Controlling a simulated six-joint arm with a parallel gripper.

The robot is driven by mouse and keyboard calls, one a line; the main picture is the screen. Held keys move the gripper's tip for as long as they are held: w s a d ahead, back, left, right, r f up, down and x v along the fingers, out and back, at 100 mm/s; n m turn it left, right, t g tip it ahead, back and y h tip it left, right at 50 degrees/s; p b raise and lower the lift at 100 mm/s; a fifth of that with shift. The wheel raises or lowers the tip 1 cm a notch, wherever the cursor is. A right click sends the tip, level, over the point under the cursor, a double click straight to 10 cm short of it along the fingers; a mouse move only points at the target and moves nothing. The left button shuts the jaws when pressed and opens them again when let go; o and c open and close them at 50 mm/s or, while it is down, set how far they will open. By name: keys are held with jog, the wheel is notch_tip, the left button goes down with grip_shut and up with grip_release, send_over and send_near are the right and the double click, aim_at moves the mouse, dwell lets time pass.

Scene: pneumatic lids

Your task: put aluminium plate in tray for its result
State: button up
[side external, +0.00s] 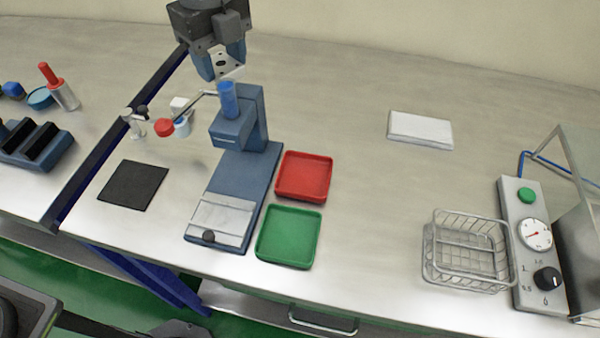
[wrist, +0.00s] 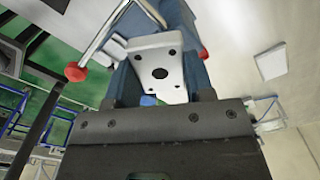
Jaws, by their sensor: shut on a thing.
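My gripper (side external: 222,68) is shut on a pale grey aluminium plate (wrist: 155,70) with several holes, seen between the blue fingers in the wrist view. In the side view the gripper hangs high at the top, above and behind the blue press-like fixture (side external: 250,170). A red tray (side external: 303,176) and a green tray (side external: 289,237) lie side by side to the right of the fixture's base. Both trays look empty. No marking that shows a result can be made out.
The fixture has a lever with a red knob (side external: 165,127) sticking out left. A black mat (side external: 133,186) lies left. A wire basket (side external: 465,255) and a control box (side external: 532,245) with gauge stand right. A white block (side external: 420,130) lies behind. The middle right bench is clear.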

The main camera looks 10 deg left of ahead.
jog(key=s+d+f+m, duration=0.1)
jog(key=s+d, duration=0.1)
jog(key=d, duration=0.5)
jog(key=s+d+f+m, duration=0.1)
jog(key=s+d+f, duration=0.1)
jog(key=d, duration=0.5)
send_over(304, 178)
notch_tip(304, 178, down, 10)
jog(key=shift+r, duration=0.25)
jog(key=shift+f, duration=2.8)
jog(key=shift+f, duration=0.1)
jog(key=o, duration=0.7)
notch_tip(304, 178, up, 12)
jog(key=shift+r, duration=0.15)
